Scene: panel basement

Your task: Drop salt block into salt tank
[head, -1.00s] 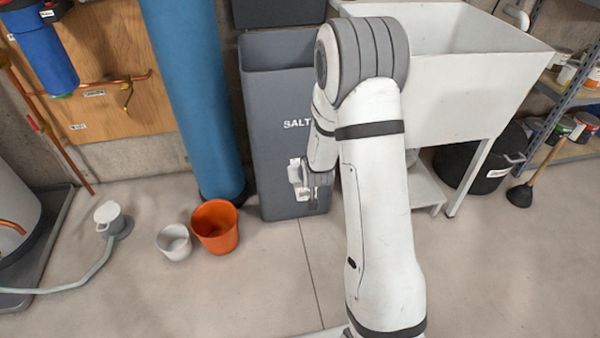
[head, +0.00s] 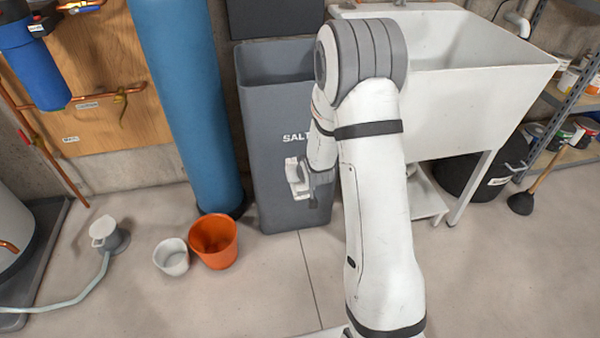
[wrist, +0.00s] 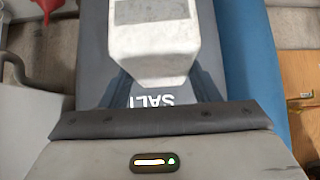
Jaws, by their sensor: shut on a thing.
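My gripper (wrist: 152,84) is shut on the salt block (wrist: 150,45), a white block with a grey patch, in the wrist view. In the head view my gripper (head: 312,188) is in front of the tank's front wall, below the word SALT and well below the rim. A white shape beside it there may be the block or part of my gripper; I cannot tell. The salt tank (head: 268,140) is a tall dark grey bin with an open top. My arm hides its right side. Its SALT lettering also shows upside down in the wrist view (wrist: 153,100).
A white sink (head: 470,100) stands to the tank's right, and a tall blue cylinder (head: 185,90) to its left. An orange bucket (head: 214,243) and a white bucket (head: 171,258) are on the floor at front left. A dark grey panel (head: 275,15) is behind the tank.

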